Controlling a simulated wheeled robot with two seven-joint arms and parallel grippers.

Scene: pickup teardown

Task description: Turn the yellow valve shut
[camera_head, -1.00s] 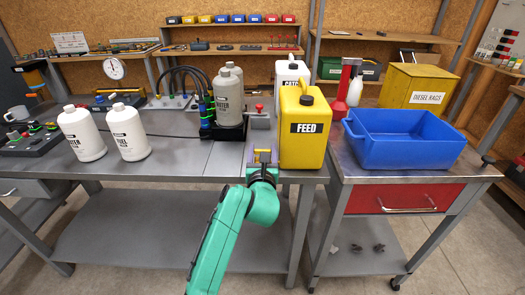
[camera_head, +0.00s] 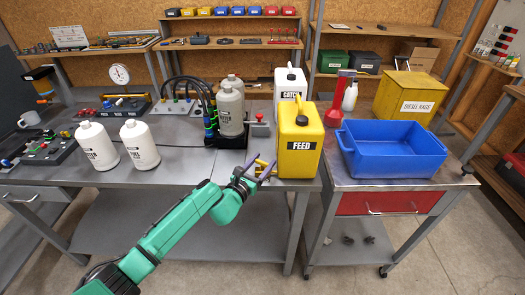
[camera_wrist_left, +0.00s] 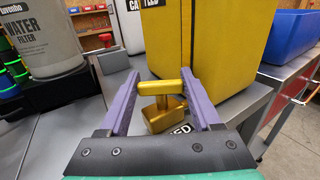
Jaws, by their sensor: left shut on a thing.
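The yellow valve shows in the left wrist view as a golden T-shaped handle (camera_wrist_left: 160,88) above a small golden body (camera_wrist_left: 166,116), low in front of the yellow FEED can (camera_head: 298,140). In the head view only a bit of the valve (camera_head: 263,172) shows between the fingers. My left gripper (camera_head: 261,166) is at the front edge of the workbench. In the left wrist view its two purple fingers (camera_wrist_left: 150,70) stand either side of the handle, shut on it. My right gripper is not in view.
The FEED can stands close behind the gripper; a white CATCH can (camera_head: 289,84) is behind it. Grey filter canisters (camera_head: 231,110) stand to the left. A blue bin (camera_head: 390,150) stands on the cart at right.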

